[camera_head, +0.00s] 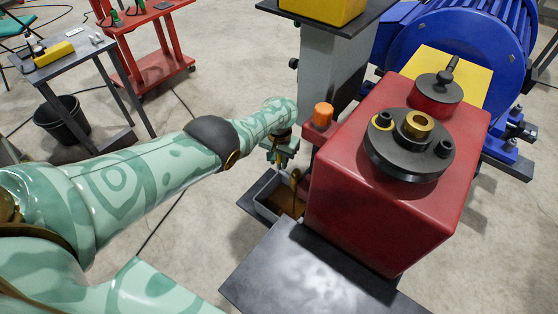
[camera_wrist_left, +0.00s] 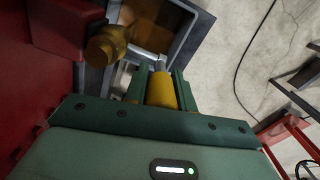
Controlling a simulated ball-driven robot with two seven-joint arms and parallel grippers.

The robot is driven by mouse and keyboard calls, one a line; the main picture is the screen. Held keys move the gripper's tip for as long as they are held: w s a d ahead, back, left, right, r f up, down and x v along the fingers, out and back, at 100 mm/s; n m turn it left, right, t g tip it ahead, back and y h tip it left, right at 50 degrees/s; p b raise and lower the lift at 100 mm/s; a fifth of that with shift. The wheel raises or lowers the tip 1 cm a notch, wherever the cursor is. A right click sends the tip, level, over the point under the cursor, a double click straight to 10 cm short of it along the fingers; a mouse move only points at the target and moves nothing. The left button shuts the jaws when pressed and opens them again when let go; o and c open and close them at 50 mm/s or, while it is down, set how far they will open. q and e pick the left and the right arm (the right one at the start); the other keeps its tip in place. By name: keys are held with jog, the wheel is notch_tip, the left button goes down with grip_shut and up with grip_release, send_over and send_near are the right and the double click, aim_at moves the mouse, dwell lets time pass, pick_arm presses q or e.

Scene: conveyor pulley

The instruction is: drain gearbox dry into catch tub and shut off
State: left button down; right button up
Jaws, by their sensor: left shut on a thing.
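The red gearbox (camera_head: 385,200) stands at the right of the head view, with dark round fittings on top. The grey catch tub (camera_head: 262,188) sits low against its left side and holds brown liquid; the tub (camera_wrist_left: 190,42) also shows at the top of the left wrist view. My left gripper (camera_head: 282,150) is above the tub, beside the gearbox. In the wrist view its fingers (camera_wrist_left: 160,88) are shut on a yellow cylindrical handle (camera_wrist_left: 161,90). A brass fitting (camera_wrist_left: 106,45) sticks out of the gearbox over the tub. Whether liquid is flowing I cannot tell. My right gripper is not in view.
An orange cap (camera_head: 322,114) stands on the gearbox's left side, close to my gripper. A blue motor (camera_head: 460,45) is behind it. A dark plate (camera_head: 300,275) lies in front.

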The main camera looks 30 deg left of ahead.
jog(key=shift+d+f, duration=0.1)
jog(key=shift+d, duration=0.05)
pick_arm(q)
jog(key=c, duration=1.1)
grip_release()
jog(key=shift+w+f, duration=0.1)
jog(key=shift+c, duration=0.2)
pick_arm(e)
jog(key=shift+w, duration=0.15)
pick_arm(q)
notch_tip(320, 180, up, 16)
jog(key=p, duration=0.9)
jog(key=shift+r+p, duration=0.2)
jog(key=shift+p, duration=0.15)
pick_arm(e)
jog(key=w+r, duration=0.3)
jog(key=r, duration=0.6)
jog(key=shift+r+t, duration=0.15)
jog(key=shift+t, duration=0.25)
pick_arm(q)
jog(key=shift+w+f, duration=0.1)
